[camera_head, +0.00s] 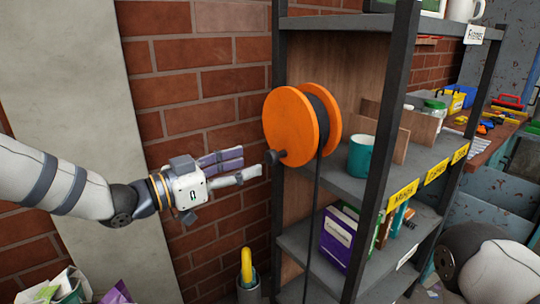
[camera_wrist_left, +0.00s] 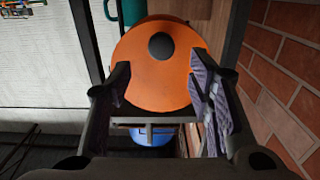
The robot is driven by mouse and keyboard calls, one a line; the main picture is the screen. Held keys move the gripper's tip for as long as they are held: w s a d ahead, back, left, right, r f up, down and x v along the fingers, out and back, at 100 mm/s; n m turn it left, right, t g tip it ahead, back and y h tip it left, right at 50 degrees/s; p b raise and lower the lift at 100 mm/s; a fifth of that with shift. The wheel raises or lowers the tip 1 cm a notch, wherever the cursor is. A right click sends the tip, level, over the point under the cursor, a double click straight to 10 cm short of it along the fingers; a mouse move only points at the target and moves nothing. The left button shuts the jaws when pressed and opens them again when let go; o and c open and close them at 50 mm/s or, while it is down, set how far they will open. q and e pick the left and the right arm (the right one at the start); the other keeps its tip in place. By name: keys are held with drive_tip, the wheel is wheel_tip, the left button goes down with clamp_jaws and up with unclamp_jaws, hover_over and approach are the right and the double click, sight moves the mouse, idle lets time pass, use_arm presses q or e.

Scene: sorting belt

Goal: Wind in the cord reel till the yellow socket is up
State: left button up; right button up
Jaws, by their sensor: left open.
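The orange cord reel (camera_head: 290,125) is mounted at the left side of the shelf rack, with black cord (camera_head: 314,215) running straight down from it and out of the picture. Its dark crank knob (camera_head: 272,157) sticks out low on the front disc. My left gripper (camera_head: 251,164) is open just left of the knob, fingers pointing at it, apart from it. In the left wrist view the knob (camera_wrist_left: 162,46) shows on the orange disc (camera_wrist_left: 150,85), beyond and between the open fingers. I cannot identify the yellow socket; the cord's lower end is out of view.
The grey rack (camera_head: 345,185) holds a teal mug (camera_head: 361,156) and a purple box (camera_head: 338,237). A brick wall (camera_head: 165,90) stands behind my left arm. A grey pot (camera_head: 249,291) with a curved yellow thing (camera_head: 246,266) stands below. A workbench is at right.

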sight(268, 157)
use_arm(q)
drive_tip(key=x, duration=0.8)
drive_tip(key=shift+a+f+b, duration=0.1)
drive_tip(key=shift+f+b, duration=0.05)
drive_tip(key=shift+b, duration=0.15)
clamp_jaws()
